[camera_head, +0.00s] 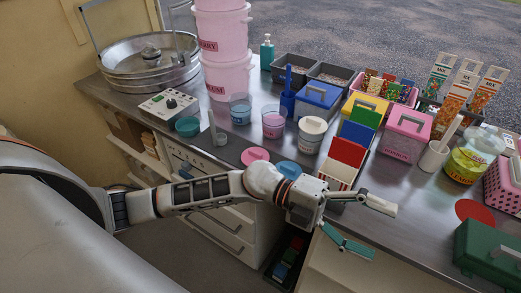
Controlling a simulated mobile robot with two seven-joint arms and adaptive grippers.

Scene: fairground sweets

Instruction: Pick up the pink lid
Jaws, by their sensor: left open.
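A round pink lid (255,156) lies flat on the metal counter (233,150), near its front edge and left of a blue lid (288,169). A pink box (405,133) with a grey-handled pink top stands further right. My left gripper (384,232) is open and empty, with its fingers spread wide over the front edge of the counter. It is to the right of the round pink lid and apart from it. My left forearm passes just in front of both round lids. My right gripper is out of view.
A white tub (312,134), a pink cup (273,122) and a blue cup (240,109) stand behind the lids. A teal bowl (187,126) is to the left. Coloured boxes crowd the right; a red disc (475,211) and green box (489,254) lie near the front right.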

